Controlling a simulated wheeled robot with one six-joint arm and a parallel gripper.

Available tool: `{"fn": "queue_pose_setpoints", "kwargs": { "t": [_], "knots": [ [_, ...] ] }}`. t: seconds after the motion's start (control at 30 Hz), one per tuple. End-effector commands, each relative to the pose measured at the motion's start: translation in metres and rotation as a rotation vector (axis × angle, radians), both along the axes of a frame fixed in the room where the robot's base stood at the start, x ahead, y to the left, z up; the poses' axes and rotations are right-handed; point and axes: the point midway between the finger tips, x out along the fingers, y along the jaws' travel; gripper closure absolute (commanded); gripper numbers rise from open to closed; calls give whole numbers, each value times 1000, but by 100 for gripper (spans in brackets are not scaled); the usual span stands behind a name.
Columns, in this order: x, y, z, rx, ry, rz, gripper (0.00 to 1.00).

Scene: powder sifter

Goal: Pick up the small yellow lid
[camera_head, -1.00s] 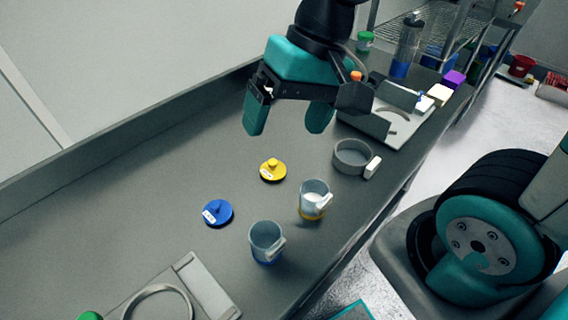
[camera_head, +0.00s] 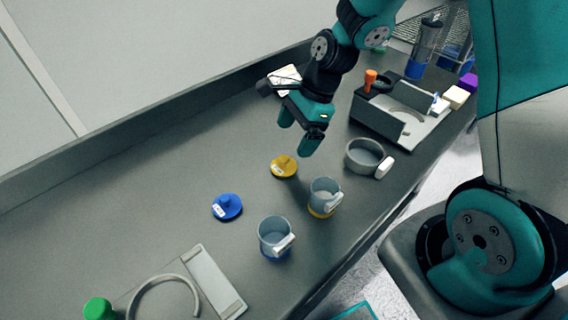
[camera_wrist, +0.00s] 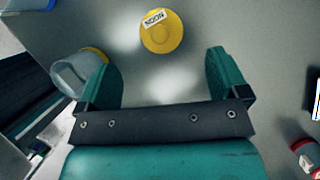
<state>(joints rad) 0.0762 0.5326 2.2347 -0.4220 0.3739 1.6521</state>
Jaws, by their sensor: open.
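The small yellow lid (camera_head: 284,166) lies flat on the grey counter, with a knob on top. In the wrist view the yellow lid (camera_wrist: 162,34) sits ahead of the fingertips, between their lines, with a white label reading "NOON". My gripper (camera_head: 296,140) is open and empty, with teal fingers above the counter, just beyond the lid in the head view. In the wrist view my gripper (camera_wrist: 163,75) shows its two fingers wide apart with nothing between them. The fingers do not touch the lid.
A blue lid (camera_head: 227,207) lies left of the yellow one. A yellow-based cup (camera_head: 325,196), a blue-based cup (camera_head: 275,238) and a grey ring-shaped sieve (camera_head: 366,157) stand nearby. A grey tray device (camera_head: 376,124) stands behind. The counter's left side is clear.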

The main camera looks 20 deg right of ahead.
Motion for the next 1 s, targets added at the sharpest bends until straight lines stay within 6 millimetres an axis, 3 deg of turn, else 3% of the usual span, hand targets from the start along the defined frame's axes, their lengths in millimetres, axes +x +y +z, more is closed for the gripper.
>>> {"fn": "queue_pose_setpoints", "kwargs": {
  "t": [0.1,0.37,0.6,0.9,0.93,1.0],
  "knots": [
    [-1,8,-17,1,3,2,7],
    [-1,15,-36,1,4,2,7],
    [-1,27,-68,0,3,2,7],
    [0,30,-75,0,-1,2,7],
    [0,30,-75,0,-1,2,10],
    [0,30,-75,0,0,1,26]
  ]
}}
